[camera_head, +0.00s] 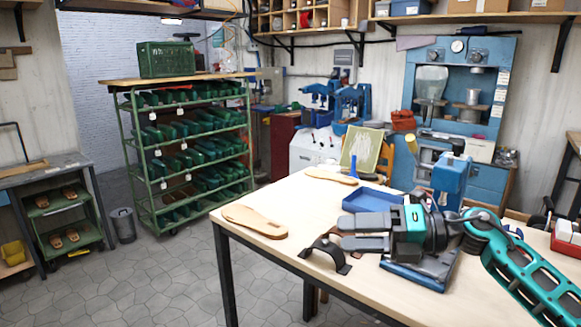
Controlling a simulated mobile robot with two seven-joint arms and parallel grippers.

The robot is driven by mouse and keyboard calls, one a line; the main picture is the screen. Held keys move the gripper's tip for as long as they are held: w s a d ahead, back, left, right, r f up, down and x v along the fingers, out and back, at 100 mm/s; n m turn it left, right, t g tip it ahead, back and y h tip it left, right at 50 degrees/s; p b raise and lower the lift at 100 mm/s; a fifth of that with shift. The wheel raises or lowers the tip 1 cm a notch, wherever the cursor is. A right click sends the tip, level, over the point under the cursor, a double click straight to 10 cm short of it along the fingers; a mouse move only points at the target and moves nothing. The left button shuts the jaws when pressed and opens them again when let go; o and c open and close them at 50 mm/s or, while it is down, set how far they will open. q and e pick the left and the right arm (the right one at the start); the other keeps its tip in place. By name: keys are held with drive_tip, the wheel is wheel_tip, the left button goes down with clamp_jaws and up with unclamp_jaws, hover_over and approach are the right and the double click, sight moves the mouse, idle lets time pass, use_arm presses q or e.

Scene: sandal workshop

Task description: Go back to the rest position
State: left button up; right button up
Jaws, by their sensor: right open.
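My right gripper (343,232) reaches in from the right over the wooden worktable (300,200). Its two grey fingers point left and are apart, with nothing between them. A dark curved strap piece (326,256) lies just in front of the fingertips' lower side. A tan sandal sole (254,221) lies at the table's left edge, clear of the gripper. Another sole (330,176) lies near the back edge. A blue tray (371,199) sits behind the gripper. My left gripper is not in view.
A blue hand press (450,178) stands behind my right wrist, and a blue plate (420,272) lies partly under it. A green shelf rack (140,165) with several rows of green pieces stands left. The tiled floor left of the table is mostly free.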

drive_tip(key=s+d+f+m+t+h, duration=0.1)
drive_tip(key=s+f+m+t+h, duration=0.25)
drive_tip(key=f+m+t, duration=0.7)
drive_tip(key=s+d+f+m+t+h, duration=0.1)
drive_tip(key=s+f+m+t+h, duration=0.4)
drive_tip(key=m, duration=1)
drive_tip(key=s+d+f+m+g+h, duration=0.2)
drive_tip(key=s+f+m+g, duration=0.2)
drive_tip(key=s+f, duration=0.3)
drive_tip(key=s+d+f+m+g+h, duration=0.2)
drive_tip(key=s+f+m, duration=0.4)
drive_tip(key=f, duration=0.5)
drive_tip(key=shift+s+g+h, duration=0.4)
drive_tip(key=shift+g+h, duration=0.35)
drive_tip(key=shift+g, duration=0.4)
